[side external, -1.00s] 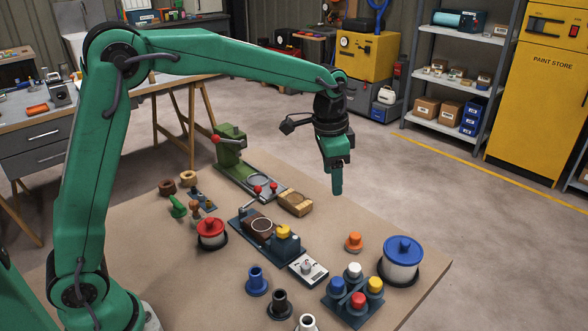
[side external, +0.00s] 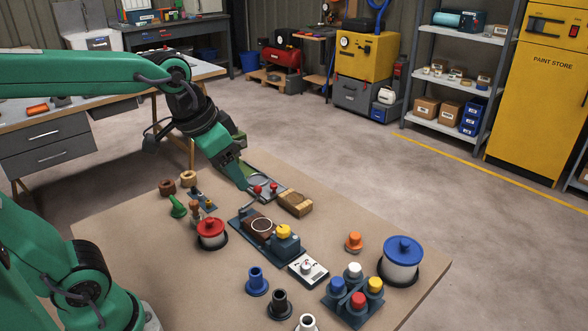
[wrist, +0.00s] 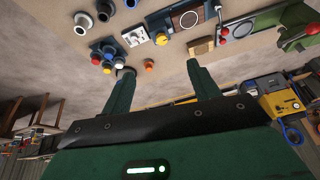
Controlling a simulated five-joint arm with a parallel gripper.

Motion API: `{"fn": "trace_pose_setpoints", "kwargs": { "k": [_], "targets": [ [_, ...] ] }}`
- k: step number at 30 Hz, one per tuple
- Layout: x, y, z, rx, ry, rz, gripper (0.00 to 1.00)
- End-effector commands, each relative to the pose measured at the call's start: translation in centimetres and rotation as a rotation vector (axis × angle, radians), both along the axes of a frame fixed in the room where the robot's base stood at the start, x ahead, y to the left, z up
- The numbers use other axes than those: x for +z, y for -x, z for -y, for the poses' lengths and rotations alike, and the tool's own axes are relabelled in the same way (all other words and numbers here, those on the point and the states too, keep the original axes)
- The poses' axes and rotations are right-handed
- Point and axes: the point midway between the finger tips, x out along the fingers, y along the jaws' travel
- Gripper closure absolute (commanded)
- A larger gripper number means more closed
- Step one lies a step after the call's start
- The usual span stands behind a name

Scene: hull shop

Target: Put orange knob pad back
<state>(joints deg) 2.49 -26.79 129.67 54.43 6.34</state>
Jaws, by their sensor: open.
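The orange knob pad (side external: 354,242) stands on the brown table top, left of the blue-lidded pot. It also shows in the wrist view (wrist: 149,65), far off between my finger tips. A dark holder (side external: 350,312) in front of it carries pads with blue, white, red and yellow knobs. The same knobbed pads (wrist: 107,61) show small in the wrist view. My gripper (side external: 243,184) is open, tilted, near the green press behind the dark machine, well left of the orange pad. In the wrist view its two fingers (wrist: 160,74) stand apart with nothing between them.
The blue-lidded pot (side external: 402,260) stands close right of the orange pad. The machine with a yellow knob (side external: 284,231), a white switch plate (side external: 308,268), a red-lidded pot (side external: 211,233) and a wooden block (side external: 295,203) occupy the table. The table's right back area is clear.

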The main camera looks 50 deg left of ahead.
Motion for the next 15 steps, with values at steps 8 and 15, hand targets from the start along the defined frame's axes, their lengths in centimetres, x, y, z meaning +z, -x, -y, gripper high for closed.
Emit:
{"fn": "trace_pose_setpoints", "kwargs": {
  "k": [8, 15],
  "targets": [
    [-1.5, 4.8, -1.0, 0.104, 0.035, 0.071, 0.39],
    [-2.4, 6.3, -1.2, 0.142, 0.049, 0.095, 0.39]
  ]
}}
